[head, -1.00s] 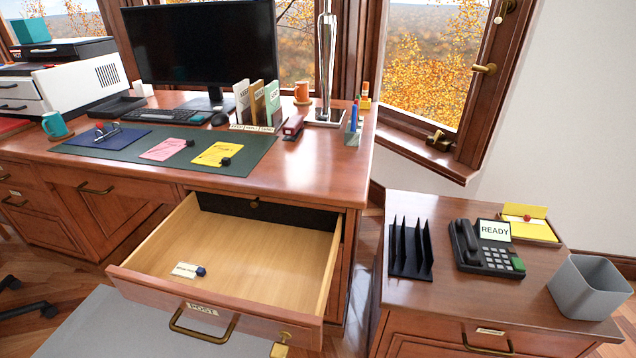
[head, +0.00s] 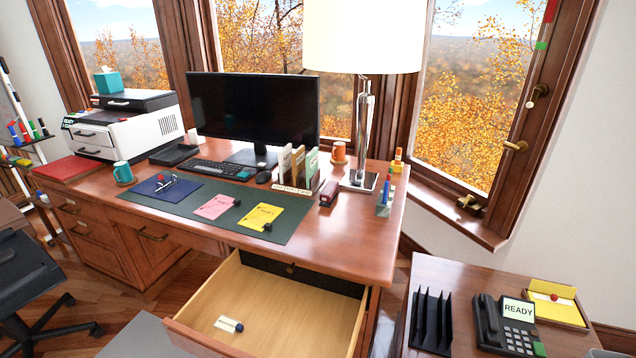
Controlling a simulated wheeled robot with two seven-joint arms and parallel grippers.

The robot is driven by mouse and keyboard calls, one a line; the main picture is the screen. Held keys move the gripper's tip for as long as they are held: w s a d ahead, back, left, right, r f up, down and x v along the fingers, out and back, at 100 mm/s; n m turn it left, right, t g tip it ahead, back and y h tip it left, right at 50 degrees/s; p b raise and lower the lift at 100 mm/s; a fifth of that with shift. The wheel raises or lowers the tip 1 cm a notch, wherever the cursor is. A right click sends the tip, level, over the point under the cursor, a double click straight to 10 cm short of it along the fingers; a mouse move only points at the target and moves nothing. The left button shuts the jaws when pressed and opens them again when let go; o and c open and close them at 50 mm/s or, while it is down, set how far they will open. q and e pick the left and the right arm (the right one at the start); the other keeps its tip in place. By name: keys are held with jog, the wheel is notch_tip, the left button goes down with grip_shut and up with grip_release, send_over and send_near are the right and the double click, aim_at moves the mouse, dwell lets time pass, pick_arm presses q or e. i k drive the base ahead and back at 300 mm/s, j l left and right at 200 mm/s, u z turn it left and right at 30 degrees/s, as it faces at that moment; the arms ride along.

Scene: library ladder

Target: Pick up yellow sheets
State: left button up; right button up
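The yellow sheets (head: 258,216) lie flat on the dark green desk mat (head: 190,206), near its right end. A small dark knob-like object (head: 267,227) sits at their lower right edge. A pink sheet (head: 214,207) with a similar dark object lies just to their left. Another yellow item, a pad or box (head: 553,302) with a red spot, is on the side cabinet at the right. Neither of my grippers shows in the head view.
The desk drawer (head: 300,316) is open below the mat, holding a white label and a blue-topped object. A black chair (head: 30,275) is at left.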

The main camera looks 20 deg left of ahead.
aim_at(260, 220)
jog(key=u, duration=1.2)
